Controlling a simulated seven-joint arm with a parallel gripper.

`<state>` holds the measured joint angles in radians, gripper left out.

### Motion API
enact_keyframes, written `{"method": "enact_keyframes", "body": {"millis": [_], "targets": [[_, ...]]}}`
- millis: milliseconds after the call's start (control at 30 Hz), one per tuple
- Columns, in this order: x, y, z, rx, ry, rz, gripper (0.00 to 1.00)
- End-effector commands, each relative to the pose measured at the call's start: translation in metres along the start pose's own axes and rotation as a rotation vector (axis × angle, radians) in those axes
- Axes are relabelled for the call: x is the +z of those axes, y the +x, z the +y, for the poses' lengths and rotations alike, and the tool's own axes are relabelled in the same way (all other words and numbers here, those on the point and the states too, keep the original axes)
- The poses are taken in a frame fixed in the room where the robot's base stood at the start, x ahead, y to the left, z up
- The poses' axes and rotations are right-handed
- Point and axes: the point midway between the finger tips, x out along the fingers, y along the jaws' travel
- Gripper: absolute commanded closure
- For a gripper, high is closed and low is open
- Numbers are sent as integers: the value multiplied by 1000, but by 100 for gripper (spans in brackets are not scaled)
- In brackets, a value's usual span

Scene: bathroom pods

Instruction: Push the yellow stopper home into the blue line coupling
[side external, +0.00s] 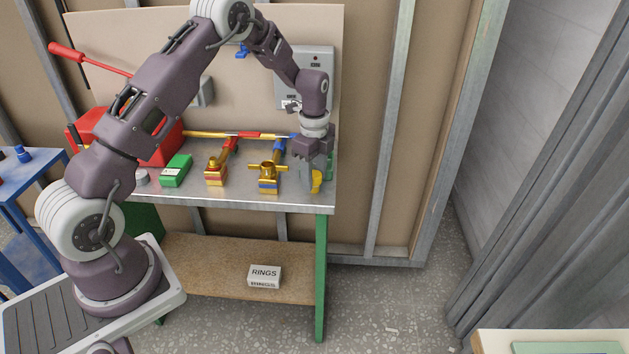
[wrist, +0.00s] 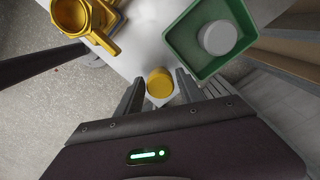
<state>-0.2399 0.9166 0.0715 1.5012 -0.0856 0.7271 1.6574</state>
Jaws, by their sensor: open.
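The yellow stopper (side external: 317,182) is at the right front corner of the bench, partly hidden by my gripper (side external: 312,178). The blue line coupling (side external: 268,177), a brass fitting with a blue band, stands left of the gripper on the blue pipe (side external: 279,147). A brass fitting with an open mouth (wrist: 72,14) shows at the wrist view's upper left.
A similar red-line brass fitting (side external: 215,172), a green box (side external: 176,170) and a red toolbox (side external: 160,148) stand farther left. A green tray (wrist: 180,62) holding a pale round piece (wrist: 219,38) is close to the gripper. The bench edge (side external: 235,203) is near.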

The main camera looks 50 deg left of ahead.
Motion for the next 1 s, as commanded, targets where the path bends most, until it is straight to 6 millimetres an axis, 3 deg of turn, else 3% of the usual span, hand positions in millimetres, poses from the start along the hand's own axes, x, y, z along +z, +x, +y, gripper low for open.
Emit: {"method": "enact_keyframes", "body": {"millis": [167, 300, 400, 667, 1000], "targets": [[0, 0, 0, -1, -1, 0, 58], [0, 0, 0, 0, -1, 0, 85], [0, 0, 0, 0, -1, 0, 100], [0, -6, -1, -2, -1, 0, 100], [0, -85, -1, -5, -2, 0, 100]]}}
